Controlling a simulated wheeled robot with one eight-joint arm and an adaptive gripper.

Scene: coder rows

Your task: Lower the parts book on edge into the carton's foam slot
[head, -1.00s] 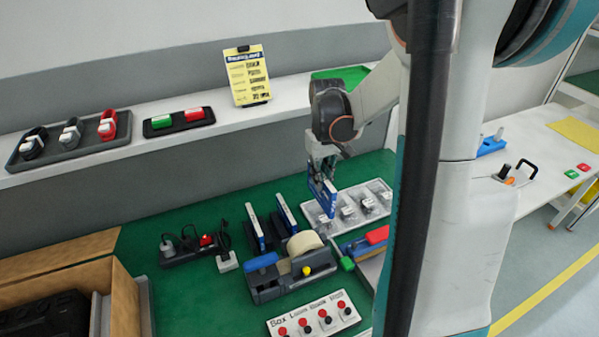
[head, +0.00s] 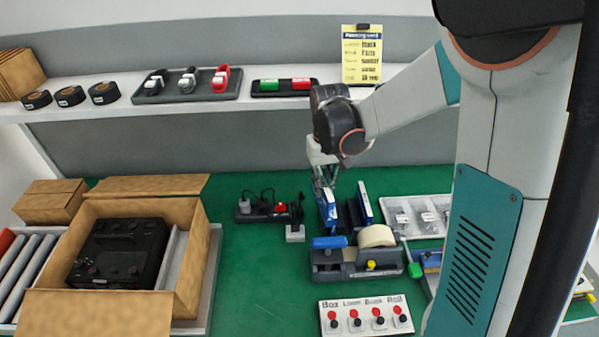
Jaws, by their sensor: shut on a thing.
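My gripper (head: 322,181) hangs above the green bench near the book rack. It is shut on a thin blue-and-white parts book (head: 321,193), held on edge. The held book overlaps a similar book in the rack, so its lower end is hard to make out. The open carton (head: 190,283) stands at the left, well away from my gripper. A black device (head: 118,252) lies inside it. Pale foam (head: 172,258) shows along the carton's right inner side; the slot itself is not clear.
Another blue book (head: 364,203) stands in the dark rack. A tape dispenser (head: 352,262) and a labelled button panel (head: 366,316) stand in front. A plug strip (head: 262,211) lies left of the rack. Green bench (head: 258,275) is clear between carton and dispenser.

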